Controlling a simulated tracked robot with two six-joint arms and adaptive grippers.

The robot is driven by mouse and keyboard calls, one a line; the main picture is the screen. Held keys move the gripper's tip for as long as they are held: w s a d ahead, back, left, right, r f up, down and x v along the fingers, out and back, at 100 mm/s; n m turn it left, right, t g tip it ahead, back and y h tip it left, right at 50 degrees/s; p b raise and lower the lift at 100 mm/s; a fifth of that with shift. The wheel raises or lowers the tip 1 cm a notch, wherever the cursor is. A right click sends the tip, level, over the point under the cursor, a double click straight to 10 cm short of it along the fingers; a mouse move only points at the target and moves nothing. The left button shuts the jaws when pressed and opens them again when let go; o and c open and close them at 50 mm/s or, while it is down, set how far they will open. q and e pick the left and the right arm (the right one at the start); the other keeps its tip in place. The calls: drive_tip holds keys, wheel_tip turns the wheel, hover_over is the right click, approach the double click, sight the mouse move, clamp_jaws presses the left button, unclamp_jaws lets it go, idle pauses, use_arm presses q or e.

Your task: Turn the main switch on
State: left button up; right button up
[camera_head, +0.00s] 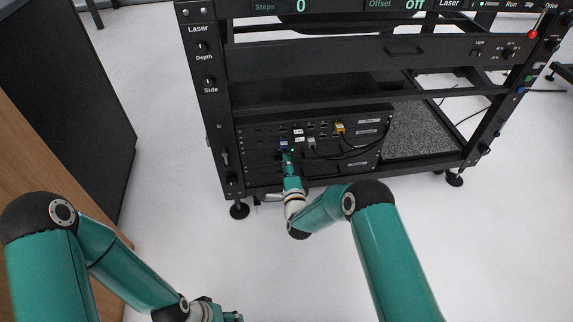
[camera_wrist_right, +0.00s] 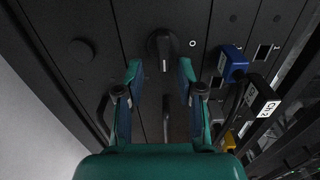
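The main switch appears to be a black rotary knob (camera_wrist_right: 160,44) on the dark panel in the right wrist view. A white line on it points down in the picture, and a white ring mark sits to its right. My right gripper (camera_wrist_right: 160,70) is open, one finger on each side below the knob, with nothing between the tips. I cannot tell whether the fingers touch the knob. In the head view my right gripper (camera_head: 287,158) is at the rack's lower panel; I cannot make out the switch there. Only part of my left gripper (camera_head: 228,317) shows at the bottom edge.
A blue plug (camera_wrist_right: 234,62), a black labelled plug (camera_wrist_right: 260,98) and a yellow plug (camera_wrist_right: 229,141) stick out right of the gripper in the wrist view. The black rack (camera_head: 310,88) has crossbars above the panel. A dark cabinet (camera_head: 70,80) stands left. The floor between is clear.

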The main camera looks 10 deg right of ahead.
drive_tip(key=shift+a+r, duration=0.1)
drive_tip(key=s, duration=1.2)
drive_tip(key=shift+d, duration=0.25)
